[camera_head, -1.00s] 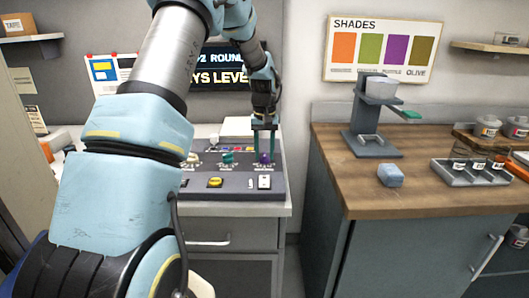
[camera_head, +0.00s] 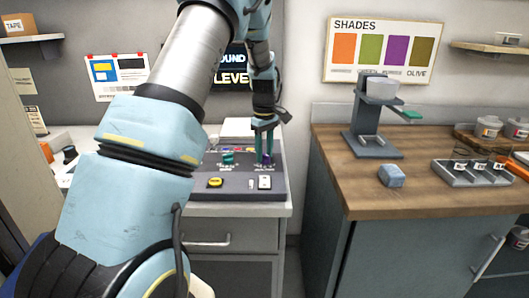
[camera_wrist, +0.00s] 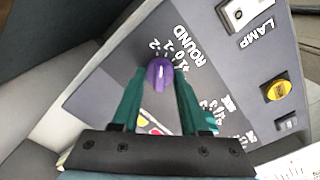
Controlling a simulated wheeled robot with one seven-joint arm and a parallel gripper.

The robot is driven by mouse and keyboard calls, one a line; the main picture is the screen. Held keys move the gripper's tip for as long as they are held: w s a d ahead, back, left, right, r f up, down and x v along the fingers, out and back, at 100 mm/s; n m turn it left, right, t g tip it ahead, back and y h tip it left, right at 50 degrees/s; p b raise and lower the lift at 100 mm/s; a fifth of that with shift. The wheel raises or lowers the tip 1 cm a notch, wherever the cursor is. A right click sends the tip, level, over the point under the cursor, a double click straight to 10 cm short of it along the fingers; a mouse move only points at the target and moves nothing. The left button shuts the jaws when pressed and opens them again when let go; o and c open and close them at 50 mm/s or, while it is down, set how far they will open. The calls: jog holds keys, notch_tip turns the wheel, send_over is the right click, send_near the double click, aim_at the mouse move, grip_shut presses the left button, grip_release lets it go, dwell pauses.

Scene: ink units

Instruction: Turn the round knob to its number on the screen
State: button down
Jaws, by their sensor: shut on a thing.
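The round knob (camera_wrist: 160,72) is purple with a white line on top, beside the word ROUND and a printed number scale in the wrist view. It also shows at the right of the grey control panel (camera_head: 237,183) in the head view. My gripper (camera_wrist: 159,82) has its teal fingers on both sides of the knob, shut on it. The head view shows my gripper (camera_head: 265,157) pointing down at the panel. Which number the line points to is unclear. The screen (camera_head: 231,68) is mostly hidden by my arm; only parts of its words show.
A teal knob (camera_head: 227,158) stands left of the purple one. A yellow button (camera_head: 215,182) and a white LAMP switch (camera_head: 265,182) sit in front. To the right is a wooden counter (camera_head: 345,190) with a grey stand (camera_head: 372,125) and a blue block (camera_head: 391,176).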

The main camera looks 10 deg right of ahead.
aim_at(264, 154)
jog(key=shift+n, duration=1.4)
jog(key=shift+c, duration=2.2)
grip_release()
notch_tip(264, 154, up, 11)
jog(key=b, duration=0.2)
jog(key=shift+f, duration=0.1)
